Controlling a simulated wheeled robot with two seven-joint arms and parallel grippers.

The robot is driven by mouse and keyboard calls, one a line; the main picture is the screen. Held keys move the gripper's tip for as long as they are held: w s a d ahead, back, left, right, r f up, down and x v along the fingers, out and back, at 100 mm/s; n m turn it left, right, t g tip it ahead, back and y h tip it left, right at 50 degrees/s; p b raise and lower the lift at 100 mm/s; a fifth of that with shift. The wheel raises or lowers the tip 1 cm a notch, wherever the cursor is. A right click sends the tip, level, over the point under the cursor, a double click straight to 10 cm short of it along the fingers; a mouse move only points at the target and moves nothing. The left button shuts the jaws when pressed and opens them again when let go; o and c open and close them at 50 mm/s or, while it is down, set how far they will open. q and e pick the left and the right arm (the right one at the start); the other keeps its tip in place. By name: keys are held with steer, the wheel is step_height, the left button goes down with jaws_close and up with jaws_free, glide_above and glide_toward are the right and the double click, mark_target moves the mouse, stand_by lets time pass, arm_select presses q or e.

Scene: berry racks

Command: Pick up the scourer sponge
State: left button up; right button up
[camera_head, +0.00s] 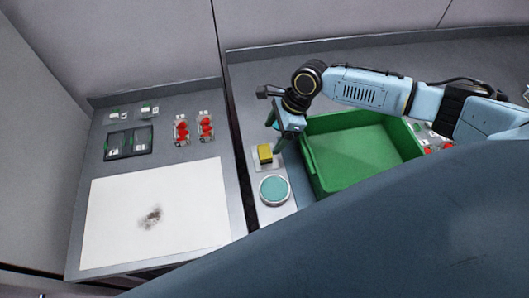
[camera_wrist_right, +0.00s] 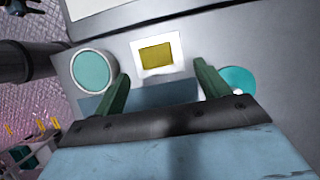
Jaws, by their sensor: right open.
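The scourer sponge (camera_head: 265,153) is a small yellow block on a white square base, on the counter just left of the green crate. It also shows in the right wrist view as a yellow block (camera_wrist_right: 156,54) with a white border. My right gripper (camera_head: 276,140) is just above and beside the sponge, pointing down. In the right wrist view my right gripper (camera_wrist_right: 162,82) is open and empty, its two green fingers apart, with the sponge beyond the gap between them. My left gripper is not in view.
A round teal-topped container (camera_head: 274,190) stands close in front of the sponge. A green crate (camera_head: 312,172) stands to the right. On the left counter lie a white sheet (camera_head: 110,215) with a dark smudge, a black tray (camera_head: 128,143) and red berry packs (camera_head: 205,127).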

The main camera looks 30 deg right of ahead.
mark_target(264, 151)
steer(key=x, duration=0.6)
steer(key=shift+s+a+f, duration=0.3)
steer(key=shift+a, duration=0.05)
steer(key=c, duration=1)
steer(key=shift+r+p, duration=0.35)
steer(key=shift+r, duration=4.7)
steer(key=shift+c, duration=0.2)
